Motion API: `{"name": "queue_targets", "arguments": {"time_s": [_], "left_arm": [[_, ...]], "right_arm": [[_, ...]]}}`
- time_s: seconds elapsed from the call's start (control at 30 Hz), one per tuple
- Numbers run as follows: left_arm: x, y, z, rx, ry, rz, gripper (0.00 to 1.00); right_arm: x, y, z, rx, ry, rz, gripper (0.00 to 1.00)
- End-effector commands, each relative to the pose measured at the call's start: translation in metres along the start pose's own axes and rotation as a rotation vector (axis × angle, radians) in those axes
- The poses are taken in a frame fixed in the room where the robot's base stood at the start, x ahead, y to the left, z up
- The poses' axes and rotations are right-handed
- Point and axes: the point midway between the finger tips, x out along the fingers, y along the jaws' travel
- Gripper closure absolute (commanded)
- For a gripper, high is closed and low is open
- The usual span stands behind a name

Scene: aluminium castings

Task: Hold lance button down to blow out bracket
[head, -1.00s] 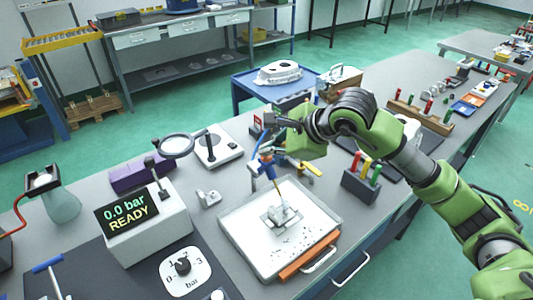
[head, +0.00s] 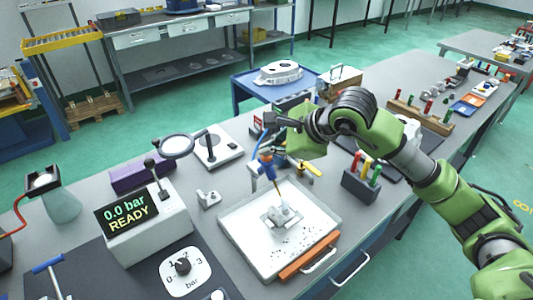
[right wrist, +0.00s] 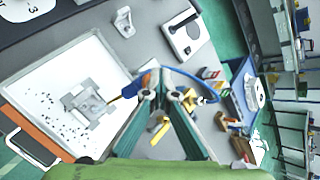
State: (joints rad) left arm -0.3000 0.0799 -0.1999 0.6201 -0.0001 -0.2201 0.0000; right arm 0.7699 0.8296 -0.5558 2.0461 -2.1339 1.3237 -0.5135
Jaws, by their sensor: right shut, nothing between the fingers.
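The pale grey aluminium bracket (head: 281,217) lies in a shallow white tray, with dark chips scattered around it; it also shows in the right wrist view (right wrist: 88,102). The blue air lance (head: 266,158) stands over the tray, its thin brass tube slanting down to the bracket. In the right wrist view its blue body (right wrist: 146,79) shows beside my fingertips. My right gripper (head: 276,150) is at the lance's upper end, shut with nothing between its fingers. The fingertips (right wrist: 166,92) partly hide the lance, and I cannot make out the button or any contact. My left gripper is out of view.
A display (head: 127,211) reads "0.0 bar READY", with a pressure dial (head: 184,267) in front. A magnifier (head: 178,146) stands left of the lance. A tool holder (head: 361,187) stands to the right.

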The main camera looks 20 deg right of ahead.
Motion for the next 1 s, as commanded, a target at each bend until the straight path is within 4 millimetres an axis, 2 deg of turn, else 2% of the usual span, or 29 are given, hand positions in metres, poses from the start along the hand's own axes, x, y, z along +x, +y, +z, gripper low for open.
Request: {"name": "queue_targets", "arguments": {"time_s": [0.3, 0.73, 1.0], "left_arm": [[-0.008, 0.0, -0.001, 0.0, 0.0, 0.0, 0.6], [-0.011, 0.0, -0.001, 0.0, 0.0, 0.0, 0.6], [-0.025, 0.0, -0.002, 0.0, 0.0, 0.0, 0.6]], "right_arm": [[-0.012, -0.009, 0.009, 0.0, 0.0, 0.001, 1.0], [-0.015, -0.012, 0.011, 0.0, 0.0, -0.001, 1.0], [-0.033, -0.025, 0.024, 0.0, 0.0, -0.001, 1.0]]}}
